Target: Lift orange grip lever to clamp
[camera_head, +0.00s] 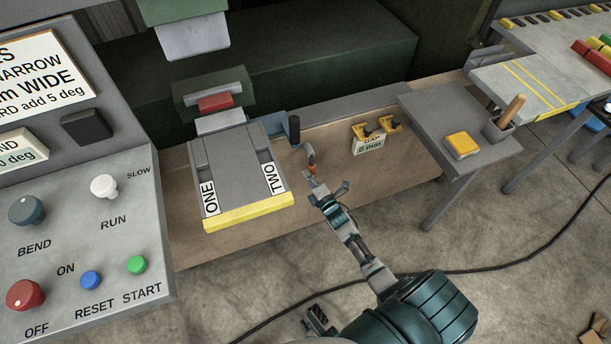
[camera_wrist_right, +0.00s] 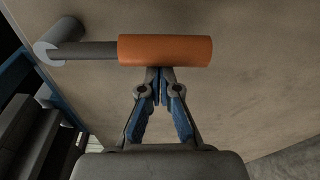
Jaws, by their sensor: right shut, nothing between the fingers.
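The orange grip lever (camera_wrist_right: 165,50) is a thick orange sleeve on a thin grey rod, joined to a round grey pivot (camera_wrist_right: 62,38) in the right wrist view. In the head view the lever (camera_head: 312,169) is small, beside the right end of the grey two-slot bed. My right gripper (camera_wrist_right: 160,72) is shut and empty, its fingertips at the lower edge of the orange sleeve; I cannot tell whether they touch it. In the head view my right gripper (camera_head: 313,183) comes up from below to the lever. My left gripper is not in view.
The bed (camera_head: 225,170) has slots marked ONE and TWO and a yellow front edge. A black-handled lever (camera_head: 294,128) stands behind the orange grip. A control panel (camera_head: 80,240) fills the left.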

